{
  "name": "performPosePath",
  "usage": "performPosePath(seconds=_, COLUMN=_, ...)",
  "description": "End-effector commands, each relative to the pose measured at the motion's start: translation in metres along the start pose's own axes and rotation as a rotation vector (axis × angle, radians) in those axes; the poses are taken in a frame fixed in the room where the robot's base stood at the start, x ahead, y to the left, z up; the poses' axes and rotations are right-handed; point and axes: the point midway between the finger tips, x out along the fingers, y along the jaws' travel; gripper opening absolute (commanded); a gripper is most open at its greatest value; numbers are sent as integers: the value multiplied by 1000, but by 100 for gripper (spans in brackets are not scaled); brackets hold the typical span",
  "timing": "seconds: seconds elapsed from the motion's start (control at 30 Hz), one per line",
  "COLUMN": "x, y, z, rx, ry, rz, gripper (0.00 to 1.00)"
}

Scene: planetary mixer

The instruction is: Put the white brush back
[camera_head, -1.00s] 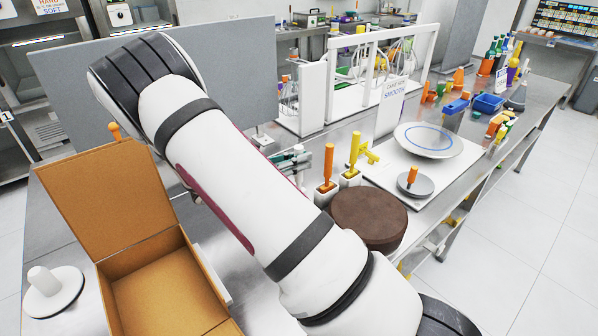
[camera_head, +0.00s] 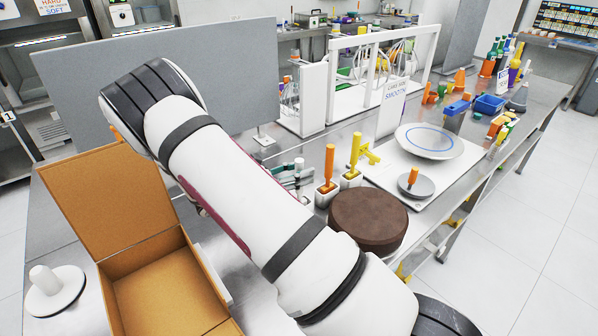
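My arm crosses the middle of the view and hides much of the table behind it. Grey and dark finger-like parts, which look like my gripper (camera_head: 290,178), show just past the arm's right edge, left of the tool holders. A small white tip (camera_head: 299,163) shows among them; I cannot tell whether it is the white brush or whether it is held. An orange-handled tool (camera_head: 329,165) and a yellow-handled tool (camera_head: 354,150) stand upright in white holders (camera_head: 325,196) close to these parts. No white brush can be clearly made out.
A brown round cake (camera_head: 368,220) sits right of the arm. A white board (camera_head: 385,180) carries a plate (camera_head: 429,141) and an orange-handled grey disc (camera_head: 417,187). An open cardboard box (camera_head: 118,192) and a white round-based object (camera_head: 56,291) are at left. A grey panel (camera_head: 235,75) stands behind.

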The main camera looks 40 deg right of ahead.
Motion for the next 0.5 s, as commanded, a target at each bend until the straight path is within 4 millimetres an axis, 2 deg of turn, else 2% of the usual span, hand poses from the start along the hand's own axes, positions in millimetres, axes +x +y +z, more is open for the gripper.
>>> performPosePath(seconds=0.13, x=-1, y=0, z=4, rx=1, ry=0, rz=1, gripper=38)
performPosePath(seconds=0.23, x=-13, y=2, z=2, rx=1, ry=0, rz=3, gripper=38)
performPosePath(seconds=0.5, x=-68, y=3, z=1, rx=2, ry=1, rz=5, gripper=38)
